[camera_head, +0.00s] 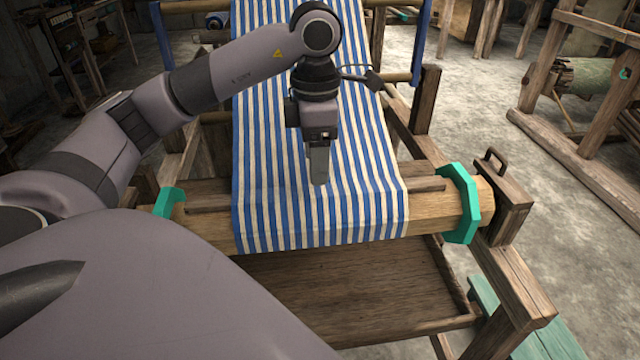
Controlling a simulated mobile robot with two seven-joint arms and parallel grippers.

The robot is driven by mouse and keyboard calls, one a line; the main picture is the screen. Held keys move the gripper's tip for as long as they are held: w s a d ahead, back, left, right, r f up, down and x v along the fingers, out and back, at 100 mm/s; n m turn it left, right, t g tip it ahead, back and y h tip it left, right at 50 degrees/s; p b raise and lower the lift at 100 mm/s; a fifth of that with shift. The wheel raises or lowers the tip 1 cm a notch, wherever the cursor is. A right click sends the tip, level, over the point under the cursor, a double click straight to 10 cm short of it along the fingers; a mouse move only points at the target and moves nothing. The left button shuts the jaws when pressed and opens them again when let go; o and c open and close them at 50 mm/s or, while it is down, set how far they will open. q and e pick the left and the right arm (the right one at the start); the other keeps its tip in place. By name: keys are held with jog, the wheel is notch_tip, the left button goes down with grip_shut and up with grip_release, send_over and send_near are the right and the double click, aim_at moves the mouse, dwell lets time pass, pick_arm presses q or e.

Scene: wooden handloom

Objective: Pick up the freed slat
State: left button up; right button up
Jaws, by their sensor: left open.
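The slat (427,186) is a thin dark-brown strip lying along the top of the thick wooden beam (440,208) at the front of the loom. Only its two ends show, one at each side of the blue-and-white striped cloth (290,215); its middle is hidden by the cloth. My left gripper (318,180) points down over the cloth, near the slat's line and roughly mid-width. Its fingers are seen edge-on; it is open, with nothing visible held. Whether the tips touch the cloth cannot be told. My right gripper is not in view.
Green collars (460,203) ring the beam's ends. A wooden post (425,105) and a dark handle (495,160) stand at the right. A wooden board (340,285) lies below the beam, and a green bench (530,330) stands at lower right. Open floor lies to the right.

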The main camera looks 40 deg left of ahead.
aim_at(320, 191)
pick_arm(q)
jog(key=f, duration=0.5)
jog(key=shift+w+d+f, duration=0.15)
jog(key=shift+d+f, duration=0.1)
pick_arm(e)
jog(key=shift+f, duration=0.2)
pick_arm(q)
jog(key=shift+c, duration=0.3)
grip_shut()
jog(key=shift+r, duration=0.1)
jog(key=shift+r, duration=0.6)
notch_tip(320, 191, up, 19)
jog(key=p, duration=0.6)
jog(key=shift+f+p, duration=0.15)
jog(key=shift+p, duration=0.25)
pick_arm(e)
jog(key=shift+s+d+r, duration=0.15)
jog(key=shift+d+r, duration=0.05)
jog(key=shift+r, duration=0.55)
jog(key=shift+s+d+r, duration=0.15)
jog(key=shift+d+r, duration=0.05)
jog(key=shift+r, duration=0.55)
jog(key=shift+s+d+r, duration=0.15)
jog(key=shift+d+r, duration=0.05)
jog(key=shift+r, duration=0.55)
